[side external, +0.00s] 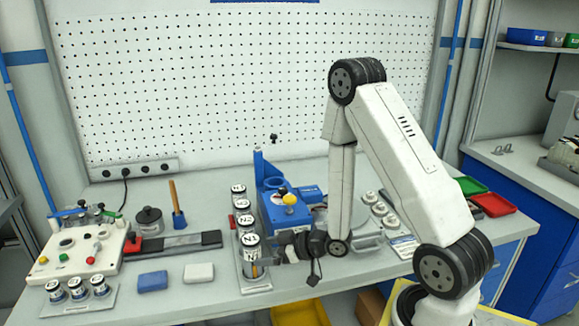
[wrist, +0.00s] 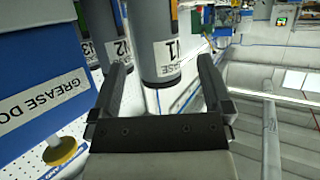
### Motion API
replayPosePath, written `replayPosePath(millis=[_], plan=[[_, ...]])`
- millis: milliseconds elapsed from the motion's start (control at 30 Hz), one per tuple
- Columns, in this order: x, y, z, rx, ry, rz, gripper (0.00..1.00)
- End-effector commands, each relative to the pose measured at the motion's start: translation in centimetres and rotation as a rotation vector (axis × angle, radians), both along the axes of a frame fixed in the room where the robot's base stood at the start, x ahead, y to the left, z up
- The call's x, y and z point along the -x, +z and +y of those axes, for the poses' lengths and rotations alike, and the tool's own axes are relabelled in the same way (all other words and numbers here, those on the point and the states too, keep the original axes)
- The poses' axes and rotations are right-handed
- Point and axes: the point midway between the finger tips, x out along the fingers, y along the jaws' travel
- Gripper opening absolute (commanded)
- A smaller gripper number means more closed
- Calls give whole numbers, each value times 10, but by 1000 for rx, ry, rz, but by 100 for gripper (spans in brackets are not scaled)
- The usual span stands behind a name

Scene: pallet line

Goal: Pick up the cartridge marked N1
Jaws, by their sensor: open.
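The cartridge marked N1 (wrist: 156,50) is a grey cylinder with a white label band in the wrist view. It stands ahead of and between the fingers of my gripper (wrist: 163,72), which is open and holds nothing. I cannot tell whether either finger touches it. In the side view, the front cartridge (side external: 250,246) of the row, with a white cap, appears to be this one. My gripper (side external: 285,241) is just right of it there, its fingertips partly hidden. The cartridges N2 (wrist: 118,47) and N3 (wrist: 88,52) stand beyond it to the left.
A blue grease dock (side external: 280,208) with a yellow knob stands close behind and right of the row. A blue block (side external: 152,281) and a white block (side external: 198,272) lie left of the cartridges. A control box (side external: 75,250) stands further left. The bench front is mostly clear.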

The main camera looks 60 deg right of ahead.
Motion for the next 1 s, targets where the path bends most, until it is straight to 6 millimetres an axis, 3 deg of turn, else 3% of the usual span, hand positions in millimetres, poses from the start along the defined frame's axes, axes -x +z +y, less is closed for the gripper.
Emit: replayPosePath(millis=[533, 1000], plan=[[-44, -17, 9, 0, 1, 0, 100], [-47, -18, 9, 0, 0, 0, 100]])
